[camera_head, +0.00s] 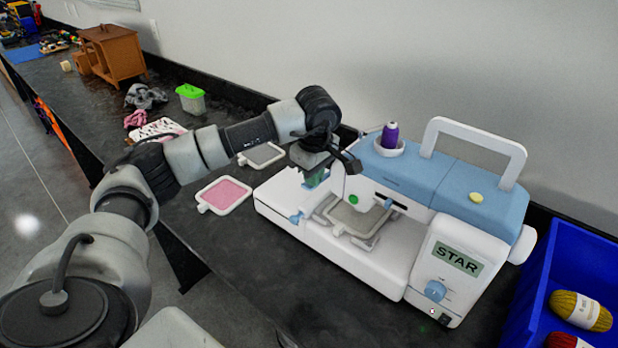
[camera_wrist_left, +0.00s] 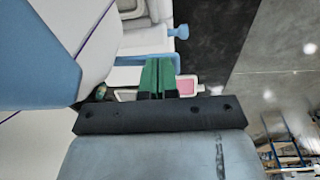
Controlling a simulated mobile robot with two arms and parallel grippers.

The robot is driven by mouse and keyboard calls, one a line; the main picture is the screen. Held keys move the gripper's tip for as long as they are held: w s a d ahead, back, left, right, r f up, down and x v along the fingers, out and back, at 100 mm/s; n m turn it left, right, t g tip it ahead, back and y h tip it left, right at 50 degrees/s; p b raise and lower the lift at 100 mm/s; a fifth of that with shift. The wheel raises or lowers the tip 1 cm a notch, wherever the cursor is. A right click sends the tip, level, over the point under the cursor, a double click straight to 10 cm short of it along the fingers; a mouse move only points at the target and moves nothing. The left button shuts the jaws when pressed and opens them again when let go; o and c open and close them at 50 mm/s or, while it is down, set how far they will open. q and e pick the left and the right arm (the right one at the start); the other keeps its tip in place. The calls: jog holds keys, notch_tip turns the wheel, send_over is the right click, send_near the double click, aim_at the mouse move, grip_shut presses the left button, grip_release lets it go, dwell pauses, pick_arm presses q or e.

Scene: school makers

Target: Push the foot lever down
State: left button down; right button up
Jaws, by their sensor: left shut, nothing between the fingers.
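A white and light blue embroidery machine (camera_head: 405,215), labelled STAR, stands on the dark counter. My left gripper (camera_head: 316,178) is beside the head end of the machine, above its bed. Its green fingers are shut with nothing between them; they also show in the left wrist view (camera_wrist_left: 157,78). A light blue bar (camera_wrist_left: 135,60) lies right by the fingertips there; I cannot tell whether they touch, nor whether this bar is the foot lever. The gripper and wrist hide part of the machine's head. A light blue knob (camera_head: 297,217) sticks out lower down. My right gripper is not in view.
A grey hoop (camera_head: 352,218) sits on the machine's bed. A pink hoop (camera_head: 223,195) and another grey hoop (camera_head: 262,155) lie on the counter to the left. A purple thread spool (camera_head: 390,136) stands on top. A blue crate (camera_head: 553,262) with yarn is at the right.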

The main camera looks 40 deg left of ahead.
pick_arm(q)
jog(key=s+d+r+p, duration=0.1)
jog(key=d+r+p, duration=0.2)
jog(key=r+p, duration=0.2)
jog(key=shift+d+r+g+p, duration=0.35)
jog(key=shift+r+g+p, duration=0.05)
jog(key=shift+r, duration=0.1)
dwell(0.4)
jog(key=shift+s, duration=0.1)
jog(key=shift+f, duration=0.1)
dwell(0.3)
